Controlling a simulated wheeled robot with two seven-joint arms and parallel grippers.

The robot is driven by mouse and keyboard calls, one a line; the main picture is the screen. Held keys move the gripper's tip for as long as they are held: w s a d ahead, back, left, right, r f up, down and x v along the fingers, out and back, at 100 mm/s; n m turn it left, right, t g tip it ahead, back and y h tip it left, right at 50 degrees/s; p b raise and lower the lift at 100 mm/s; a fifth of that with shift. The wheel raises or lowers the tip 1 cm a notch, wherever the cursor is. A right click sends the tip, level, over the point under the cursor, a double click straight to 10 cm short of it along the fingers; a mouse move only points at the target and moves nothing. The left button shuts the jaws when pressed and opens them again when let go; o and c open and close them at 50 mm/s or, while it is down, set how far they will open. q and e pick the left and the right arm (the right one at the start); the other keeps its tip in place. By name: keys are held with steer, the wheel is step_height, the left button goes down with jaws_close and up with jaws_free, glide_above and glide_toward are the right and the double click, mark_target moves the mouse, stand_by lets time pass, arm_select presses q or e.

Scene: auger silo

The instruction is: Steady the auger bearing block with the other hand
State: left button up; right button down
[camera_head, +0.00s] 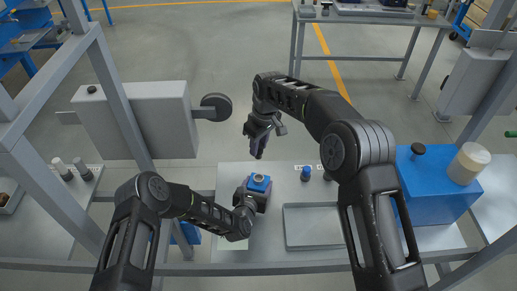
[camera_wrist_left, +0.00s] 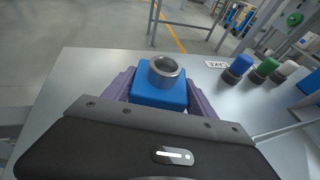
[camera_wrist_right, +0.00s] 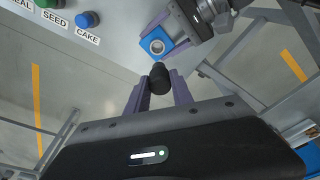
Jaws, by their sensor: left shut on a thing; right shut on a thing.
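The auger bearing block (camera_head: 259,183) is blue with a grey metal ring on top and sits at the grey bench's edge. In the left wrist view the block (camera_wrist_left: 158,92) is between my left gripper's purple fingers. My left gripper (camera_head: 254,194) is shut on it from the near side. My right gripper (camera_head: 258,147) is beyond the block, apart from it, pointing down. In the right wrist view, my right gripper (camera_wrist_right: 158,88) is shut on a black cylindrical piece (camera_wrist_right: 159,77). This piece looks close to the block (camera_wrist_right: 157,42), but contact cannot be told.
A blue knob (camera_head: 306,172) stands right of the block, with green (camera_wrist_left: 268,67) and white (camera_wrist_left: 288,67) knobs beyond it. A shallow grey tray (camera_head: 312,242) lies at right. A blue box (camera_head: 432,205) bears a white jar (camera_head: 468,163). A grey box (camera_head: 140,115) hangs on the left frame.

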arm_select(q)
steer(key=shift+s+f, duration=0.15)
steer(key=shift+f, duration=0.1)
steer(key=o, duration=1.4)
steer(key=shift+c, duration=0.2)
steer(key=o, duration=0.5)
steer(key=shift+r, duration=0.15)
steer(key=v, duration=0.7)
steer(key=shift+s+a+r, duration=0.1)
steer(key=shift+s, duration=0.1)
